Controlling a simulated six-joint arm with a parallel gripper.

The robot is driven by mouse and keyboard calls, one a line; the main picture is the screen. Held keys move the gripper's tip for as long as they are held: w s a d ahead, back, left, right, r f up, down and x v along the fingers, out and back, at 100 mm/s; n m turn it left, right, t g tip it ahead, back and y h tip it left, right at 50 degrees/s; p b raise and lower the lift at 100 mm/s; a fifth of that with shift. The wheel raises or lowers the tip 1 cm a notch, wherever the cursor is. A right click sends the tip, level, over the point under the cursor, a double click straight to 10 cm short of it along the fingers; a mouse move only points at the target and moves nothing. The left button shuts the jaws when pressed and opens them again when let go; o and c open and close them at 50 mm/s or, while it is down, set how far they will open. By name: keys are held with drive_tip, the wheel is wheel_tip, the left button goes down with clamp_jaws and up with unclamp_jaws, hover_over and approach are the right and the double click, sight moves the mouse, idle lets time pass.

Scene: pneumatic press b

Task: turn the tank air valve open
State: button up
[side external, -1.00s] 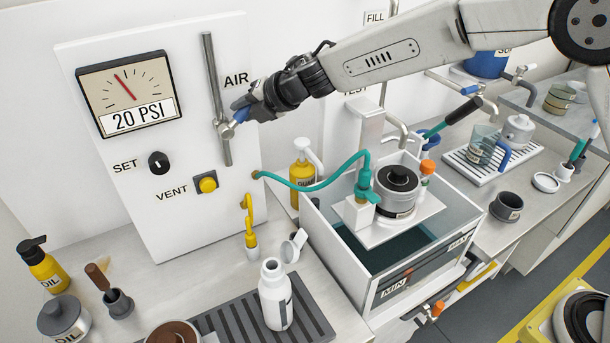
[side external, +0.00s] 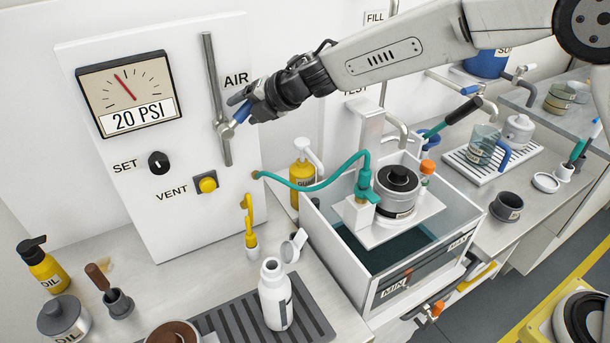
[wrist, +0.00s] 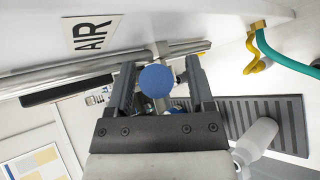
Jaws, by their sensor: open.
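The tank air valve is on the vertical grey pipe of the white panel, beside the AIR label (side external: 236,79). Its blue handle (side external: 242,112) sticks out from a grey valve body (side external: 225,129) on the pipe. In the wrist view the rounded blue end of the handle (wrist: 155,80) sits between the two fingers. My gripper (side external: 246,106) is open around the handle, with a gap on each side in the wrist view (wrist: 160,85). My fingers partly cover the handle in the side view.
The panel also carries a gauge (side external: 130,93) reading 20 PSI, a black SET knob (side external: 159,162) and a yellow VENT button (side external: 207,184).

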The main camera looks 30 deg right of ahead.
drive_tip(key=v, duration=0.7)
drive_tip(key=shift+s+d, duration=0.15)
drive_tip(key=shift+s, duration=0.05)
drive_tip(key=shift+r, duration=0.15)
